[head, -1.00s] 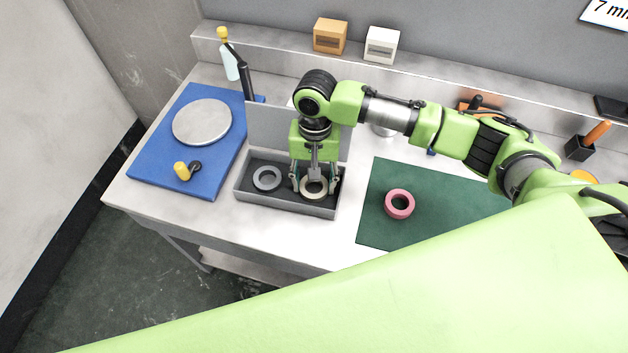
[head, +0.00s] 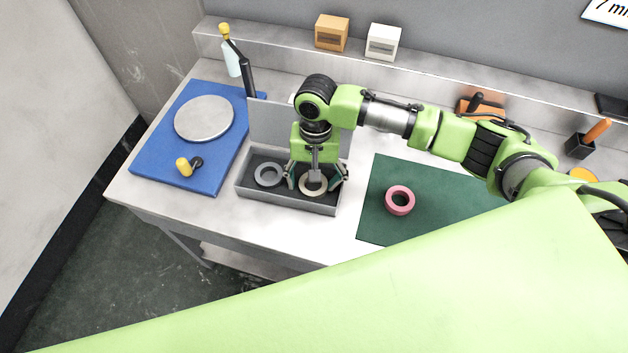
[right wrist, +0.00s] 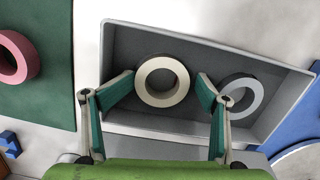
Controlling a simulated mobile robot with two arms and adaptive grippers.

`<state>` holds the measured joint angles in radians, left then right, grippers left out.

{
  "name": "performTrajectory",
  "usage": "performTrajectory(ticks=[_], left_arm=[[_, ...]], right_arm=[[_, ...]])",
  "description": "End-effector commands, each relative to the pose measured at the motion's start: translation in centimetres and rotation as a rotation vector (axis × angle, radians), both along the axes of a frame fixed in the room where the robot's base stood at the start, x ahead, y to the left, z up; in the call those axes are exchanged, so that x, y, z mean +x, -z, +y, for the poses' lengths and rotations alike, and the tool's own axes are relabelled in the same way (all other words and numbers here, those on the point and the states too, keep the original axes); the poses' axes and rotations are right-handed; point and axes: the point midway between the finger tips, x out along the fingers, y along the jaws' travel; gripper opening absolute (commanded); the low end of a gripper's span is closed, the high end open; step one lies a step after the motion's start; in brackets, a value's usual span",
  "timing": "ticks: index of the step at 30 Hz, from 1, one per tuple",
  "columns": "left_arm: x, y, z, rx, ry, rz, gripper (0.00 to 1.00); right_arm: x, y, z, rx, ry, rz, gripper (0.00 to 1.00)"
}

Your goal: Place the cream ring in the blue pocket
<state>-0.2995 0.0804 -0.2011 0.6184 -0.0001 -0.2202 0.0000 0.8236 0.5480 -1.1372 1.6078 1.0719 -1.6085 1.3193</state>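The cream ring (head: 314,194) lies flat in the right part of an open grey box (head: 285,204); it also shows in the right wrist view (right wrist: 163,100). My right gripper (head: 315,184) points down over it. Its fingers are spread, one on each side of the ring, and in the right wrist view (right wrist: 166,80) gaps show between them and the ring. A grey ring (head: 258,175) lies beside it in the box, close to one finger. I cannot make out a blue pocket. My left gripper is not in view.
The box's raised lid (head: 270,122) stands behind it. A blue mat (head: 215,160) with a round metal plate (head: 204,118) and a yellow-knobbed piece (head: 184,167) is left. A pink ring (head: 400,209) lies on a green mat (head: 375,225) at right.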

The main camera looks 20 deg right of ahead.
Motion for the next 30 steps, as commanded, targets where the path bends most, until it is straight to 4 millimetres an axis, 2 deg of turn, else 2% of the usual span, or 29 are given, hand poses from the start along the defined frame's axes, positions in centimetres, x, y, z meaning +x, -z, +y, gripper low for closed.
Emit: performTrajectory(ticks=[7, 11, 24, 30], left_arm=[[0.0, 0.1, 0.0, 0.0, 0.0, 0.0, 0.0], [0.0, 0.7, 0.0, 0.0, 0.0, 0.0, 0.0], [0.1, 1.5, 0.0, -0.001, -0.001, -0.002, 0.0], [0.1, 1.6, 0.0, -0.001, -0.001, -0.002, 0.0]], right_arm=[[-0.1, 0.1, -0.3, -0.008, 0.004, 0.003, 0.65], [0.1, -0.7, -0.3, -0.006, 0.002, -0.002, 0.65], [1.1, -10.1, -0.4, 0.0, 0.002, -0.003, 0.65], [1.3, -12.7, -0.6, -0.001, 0.001, 0.0, 0.65]])
